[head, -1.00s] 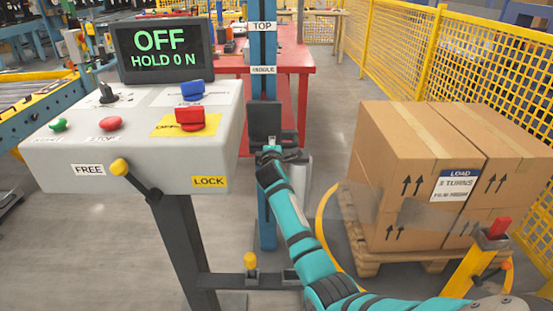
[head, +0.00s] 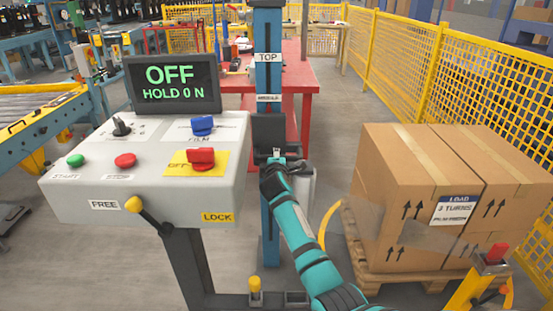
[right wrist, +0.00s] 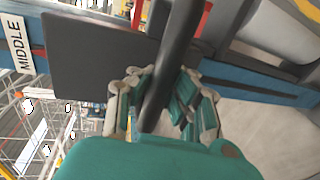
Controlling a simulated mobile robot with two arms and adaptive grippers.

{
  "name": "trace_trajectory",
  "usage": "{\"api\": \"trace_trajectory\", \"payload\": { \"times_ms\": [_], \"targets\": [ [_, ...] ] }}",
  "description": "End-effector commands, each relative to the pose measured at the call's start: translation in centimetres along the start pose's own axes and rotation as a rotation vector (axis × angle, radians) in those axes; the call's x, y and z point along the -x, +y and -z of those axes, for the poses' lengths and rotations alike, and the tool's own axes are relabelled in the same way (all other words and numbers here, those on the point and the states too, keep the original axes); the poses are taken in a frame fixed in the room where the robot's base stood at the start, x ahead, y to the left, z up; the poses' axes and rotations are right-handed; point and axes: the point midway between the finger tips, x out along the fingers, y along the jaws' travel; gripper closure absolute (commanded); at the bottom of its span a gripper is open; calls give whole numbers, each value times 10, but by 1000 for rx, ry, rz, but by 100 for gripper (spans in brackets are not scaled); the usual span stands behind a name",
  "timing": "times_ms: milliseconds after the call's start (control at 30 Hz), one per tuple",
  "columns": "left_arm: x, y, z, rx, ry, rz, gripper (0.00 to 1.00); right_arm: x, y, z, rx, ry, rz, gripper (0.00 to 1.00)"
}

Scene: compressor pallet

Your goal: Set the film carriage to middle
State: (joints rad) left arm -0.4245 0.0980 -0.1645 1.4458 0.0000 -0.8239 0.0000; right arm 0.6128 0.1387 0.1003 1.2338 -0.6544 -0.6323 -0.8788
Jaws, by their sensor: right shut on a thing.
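The film carriage (head: 268,132) is a dark block on the blue mast (head: 268,78). Its top edge is a little below the MIDDLE label (head: 269,98), with the TOP label (head: 268,58) higher up. A grey film roll (head: 303,185) hangs at its right, partly behind my arm. My right gripper (head: 277,158) is at the carriage front. In the right wrist view my right gripper (right wrist: 160,97) is shut on the carriage's dark bar handle (right wrist: 177,50). The carriage plate (right wrist: 90,58) and MIDDLE label (right wrist: 18,44) also show there. My left gripper is out of view.
The control console (head: 130,205) stands left of the mast; its screen (head: 173,84) reads OFF, HOLD 0 N. Boxes (head: 415,195) on a pallet stand right. A yellow fence (head: 480,85) runs behind.

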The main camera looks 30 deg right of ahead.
Motion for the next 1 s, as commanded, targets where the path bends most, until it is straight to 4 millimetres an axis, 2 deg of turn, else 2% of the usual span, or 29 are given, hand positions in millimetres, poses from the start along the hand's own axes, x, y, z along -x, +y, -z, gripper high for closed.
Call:
{"api": "trace_trajectory", "payload": {
  "times_ms": [33, 200, 233, 500, 833, 1000],
  "targets": [
    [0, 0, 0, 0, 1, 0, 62, 1, -5, 3, 2, 4, 8, 100],
    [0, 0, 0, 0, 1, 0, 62, 1, -6, 3, 2, 4, 10, 100],
    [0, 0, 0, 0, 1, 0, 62, 1, -6, 3, 2, 4, 10, 89],
    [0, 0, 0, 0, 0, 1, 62, 1, -4, 2, 1, 2, 7, 56],
    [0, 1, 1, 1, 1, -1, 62, 4, -3, 1, 0, 1, 3, 56],
    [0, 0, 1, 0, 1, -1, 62, 24, -4, 1, 1, 2, 3, 56]
  ]
}}
